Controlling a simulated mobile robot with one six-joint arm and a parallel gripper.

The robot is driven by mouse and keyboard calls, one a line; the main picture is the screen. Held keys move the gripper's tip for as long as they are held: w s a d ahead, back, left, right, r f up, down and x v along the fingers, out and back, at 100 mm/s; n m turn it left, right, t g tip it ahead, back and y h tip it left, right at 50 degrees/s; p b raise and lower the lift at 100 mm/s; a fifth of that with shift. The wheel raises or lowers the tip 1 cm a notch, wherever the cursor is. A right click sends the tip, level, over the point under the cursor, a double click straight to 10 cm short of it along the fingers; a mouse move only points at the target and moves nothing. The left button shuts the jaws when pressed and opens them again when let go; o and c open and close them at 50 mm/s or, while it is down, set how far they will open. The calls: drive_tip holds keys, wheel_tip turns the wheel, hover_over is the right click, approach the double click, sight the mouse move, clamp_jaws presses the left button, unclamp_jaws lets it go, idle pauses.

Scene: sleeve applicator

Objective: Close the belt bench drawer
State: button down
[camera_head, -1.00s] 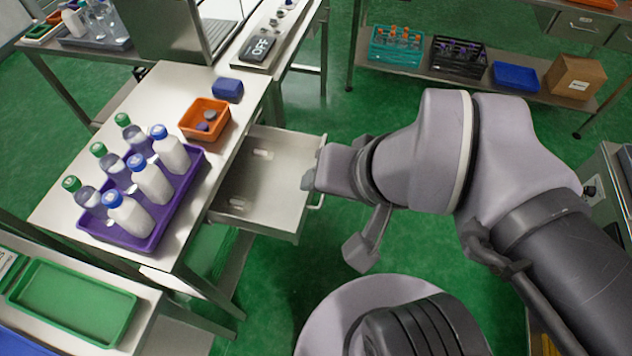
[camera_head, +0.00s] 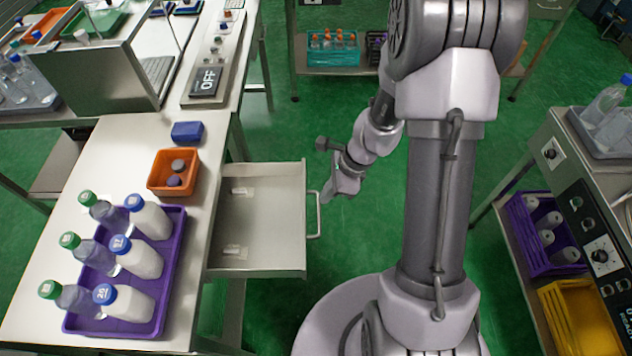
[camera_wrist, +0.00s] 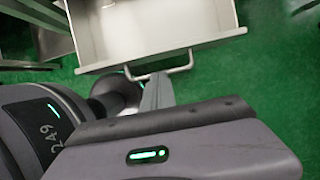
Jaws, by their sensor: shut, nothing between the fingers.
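The belt bench drawer (camera_head: 262,215) stands pulled out from the right side of the bench (camera_head: 112,160). It is a grey metal tray with two small light pieces inside. Its bar handle (camera_head: 316,215) is on the outer front face. My gripper (camera_head: 325,196) is shut and empty, just outside the drawer front near the upper part of the handle. In the wrist view, the drawer (camera_wrist: 150,28) and its handle (camera_wrist: 162,70) lie just beyond my finger tips (camera_wrist: 157,82). I cannot tell whether the fingers touch the handle.
On the bench are a purple tray (camera_head: 172,290) of several bottles, an orange bin (camera_head: 160,186) and a blue box (camera_head: 187,132). A machine with shelves (camera_head: 560,150) stands at the right. Green floor is free around the drawer front.

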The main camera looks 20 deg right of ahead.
drive_tip(key=s+b+x, duration=0.1)
drive_tip(key=b+x, duration=0.3)
drive_tip(key=x, duration=0.4)
drive_tip(key=shift+w+f, duration=0.2)
drive_tip(key=shift+w, duration=0.25)
drive_tip(key=p, duration=0.5)
hover_over(231, 221)
drive_tip(key=shift+d+r, duration=0.1)
drive_tip(key=shift+d, duration=0.1)
drive_tip(key=shift+a+r, duration=0.1)
drive_tip(key=shift+a, duration=0.05)
